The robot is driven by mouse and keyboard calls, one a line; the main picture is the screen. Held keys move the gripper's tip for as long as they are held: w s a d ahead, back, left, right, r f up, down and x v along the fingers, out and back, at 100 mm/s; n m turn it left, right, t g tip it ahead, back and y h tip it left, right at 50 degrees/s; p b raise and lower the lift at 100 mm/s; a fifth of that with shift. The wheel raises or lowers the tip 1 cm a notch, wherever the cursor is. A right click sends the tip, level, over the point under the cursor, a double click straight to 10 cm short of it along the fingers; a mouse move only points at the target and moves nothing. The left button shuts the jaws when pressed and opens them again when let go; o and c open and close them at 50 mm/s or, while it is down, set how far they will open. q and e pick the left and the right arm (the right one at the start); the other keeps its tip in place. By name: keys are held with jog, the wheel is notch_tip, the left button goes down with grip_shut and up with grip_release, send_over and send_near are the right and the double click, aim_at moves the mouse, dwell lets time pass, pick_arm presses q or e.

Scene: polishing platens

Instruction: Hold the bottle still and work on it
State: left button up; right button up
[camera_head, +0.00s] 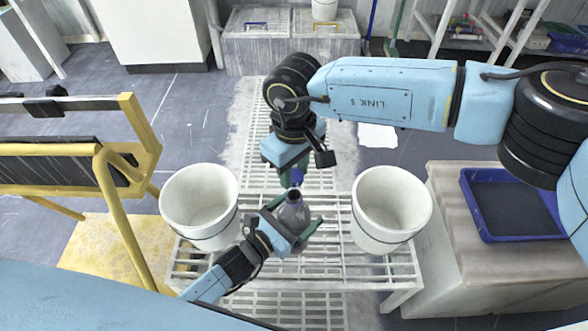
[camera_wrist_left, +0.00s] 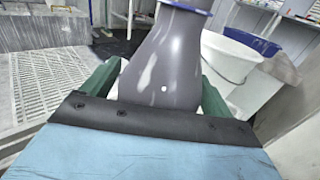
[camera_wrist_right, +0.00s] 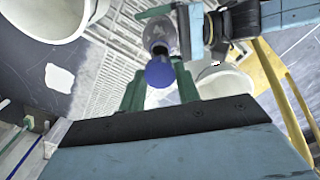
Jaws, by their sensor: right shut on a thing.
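The grey bottle (camera_head: 294,212) stands upright on the slatted bench between two white buckets, its dark mouth open at the top. My left gripper (camera_head: 292,221) has its green fingers on either side of the bottle's body and appears shut on it. The bottle (camera_wrist_left: 163,75) fills the space between those fingers in the left wrist view. My right gripper (camera_head: 290,176) is just above the bottle, shut on a blue cap (camera_head: 297,177). In the right wrist view the cap (camera_wrist_right: 160,72) is between the fingertips, close to the open mouth. Exact clearance is unclear.
A white bucket (camera_head: 199,205) stands left of the bottle and another bucket (camera_head: 390,209) right of it. A blue tray (camera_head: 512,207) lies on the stone block at right. A yellow frame (camera_head: 130,125) is at left.

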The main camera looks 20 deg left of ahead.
pick_arm(q)
jog(key=shift+o, duration=0.6)
